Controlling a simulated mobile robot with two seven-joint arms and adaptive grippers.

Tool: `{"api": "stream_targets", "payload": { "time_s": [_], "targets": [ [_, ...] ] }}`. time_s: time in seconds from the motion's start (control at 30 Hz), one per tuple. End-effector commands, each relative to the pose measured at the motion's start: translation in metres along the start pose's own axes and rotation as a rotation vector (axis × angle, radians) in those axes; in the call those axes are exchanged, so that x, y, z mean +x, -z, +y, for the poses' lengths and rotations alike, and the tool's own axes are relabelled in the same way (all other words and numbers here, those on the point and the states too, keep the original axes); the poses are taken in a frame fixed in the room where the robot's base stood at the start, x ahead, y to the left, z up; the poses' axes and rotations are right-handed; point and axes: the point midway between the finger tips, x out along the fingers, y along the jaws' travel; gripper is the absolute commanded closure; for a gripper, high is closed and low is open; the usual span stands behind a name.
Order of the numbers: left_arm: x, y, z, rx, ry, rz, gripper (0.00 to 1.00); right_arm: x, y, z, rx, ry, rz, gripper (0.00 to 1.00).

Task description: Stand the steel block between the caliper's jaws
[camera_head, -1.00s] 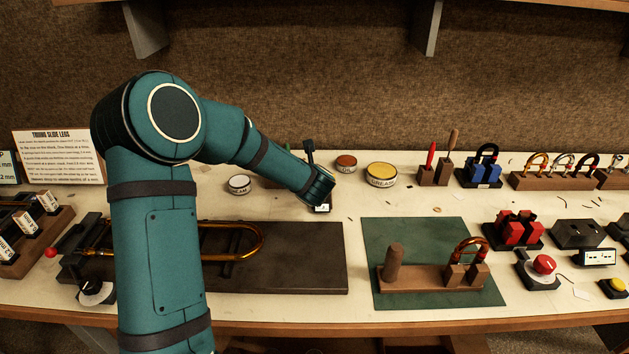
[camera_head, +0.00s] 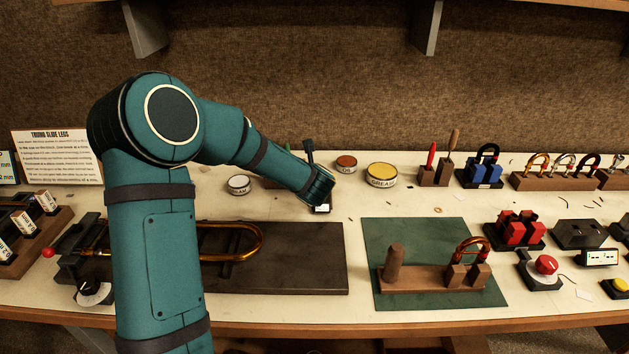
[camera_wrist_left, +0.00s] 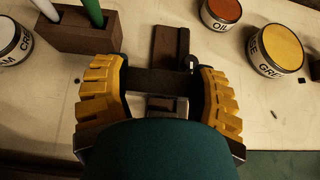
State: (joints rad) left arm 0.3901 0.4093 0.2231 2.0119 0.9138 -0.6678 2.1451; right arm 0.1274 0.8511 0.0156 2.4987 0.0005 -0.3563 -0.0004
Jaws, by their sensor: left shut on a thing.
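My left gripper (camera_wrist_left: 162,98) has yellow ribbed fingers and is shut on a dark bar (camera_wrist_left: 163,82), which I take to be the steel block. The bar spans across from finger to finger. Under and beyond it lies a dark, narrow piece with a small round knob (camera_wrist_left: 170,45), which looks like the caliper. In the head view the caliper's black upright end (camera_head: 309,150) and a small pale display (camera_head: 322,208) show around my left wrist, which hides the rest. I cannot tell the block's gap to the jaws. My right gripper is not in view.
An oil tin (camera_head: 346,163), a grease tin (camera_head: 381,174) and a cream tin (camera_head: 239,184) stand near the caliper. A wooden tool holder (camera_wrist_left: 85,33) is at the wrist view's upper left. A dark board (camera_head: 300,258) and a green mat (camera_head: 420,235) lie in front.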

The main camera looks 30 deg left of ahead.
Motion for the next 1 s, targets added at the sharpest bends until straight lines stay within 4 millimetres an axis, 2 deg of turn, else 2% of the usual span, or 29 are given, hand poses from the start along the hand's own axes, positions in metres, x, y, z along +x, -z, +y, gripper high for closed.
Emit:
{"api": "stream_targets", "payload": {
  "time_s": [1.0],
  "targets": [
    [0.018,0.026,0.000,0.000,0.000,0.001,0.81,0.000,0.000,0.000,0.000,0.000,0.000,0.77]
  ]
}}
